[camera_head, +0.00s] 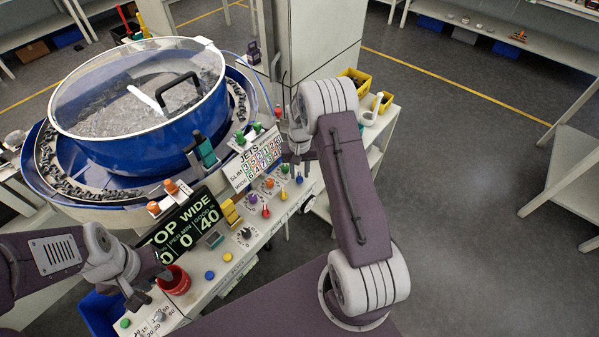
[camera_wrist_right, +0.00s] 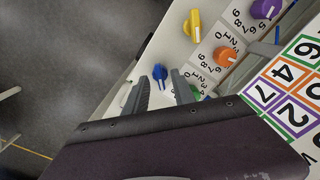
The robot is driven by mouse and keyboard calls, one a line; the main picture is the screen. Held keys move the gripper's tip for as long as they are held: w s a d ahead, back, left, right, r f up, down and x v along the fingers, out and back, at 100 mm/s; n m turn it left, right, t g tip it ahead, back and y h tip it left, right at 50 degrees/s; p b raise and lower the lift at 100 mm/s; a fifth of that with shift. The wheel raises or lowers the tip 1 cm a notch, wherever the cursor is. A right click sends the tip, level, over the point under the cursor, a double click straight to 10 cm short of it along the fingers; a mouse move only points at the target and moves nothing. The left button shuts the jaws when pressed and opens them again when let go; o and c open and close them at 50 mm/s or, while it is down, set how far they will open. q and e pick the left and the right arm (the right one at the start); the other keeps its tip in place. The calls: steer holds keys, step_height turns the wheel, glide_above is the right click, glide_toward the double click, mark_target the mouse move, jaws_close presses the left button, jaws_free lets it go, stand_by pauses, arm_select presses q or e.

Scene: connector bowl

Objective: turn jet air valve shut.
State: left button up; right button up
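A row of coloured valve knobs sits on the white panel under the JETS chart (camera_head: 250,165). They include a purple knob (camera_head: 253,198), an orange knob (camera_head: 269,183), a red knob (camera_head: 266,211), a yellow knob (camera_head: 283,195) and a blue knob (camera_head: 299,179). I cannot tell from labels which one is the jet air valve. My right gripper (camera_head: 299,156) is above the blue knob's end of the panel. In the right wrist view its two fingers (camera_wrist_right: 162,92) are apart, with the blue knob (camera_wrist_right: 160,74) showing just beyond their gap. My left gripper (camera_head: 150,288) is beside a red cup (camera_head: 175,280); its fingers are unclear.
A blue bowl feeder (camera_head: 150,140) with a clear lid fills the left. A black display (camera_head: 185,228) stands at the panel's front. The floor at the right is clear.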

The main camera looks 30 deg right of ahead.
mark_target(299, 175)
step_height(299, 175, up, 8)
steer(key=b, duration=0.1)
steer(key=shift+r, duration=0.25)
steer(key=s+a+r+n+t, duration=0.1)
steer(key=s+a+r+n, duration=0.1)
steer(key=s+a+r, duration=0.6)
steer(key=s+a+f+n, duration=0.2)
steer(key=s+f, duration=0.4)
steer(key=s, duration=0.5)
steer(key=shift+a, duration=0.5)
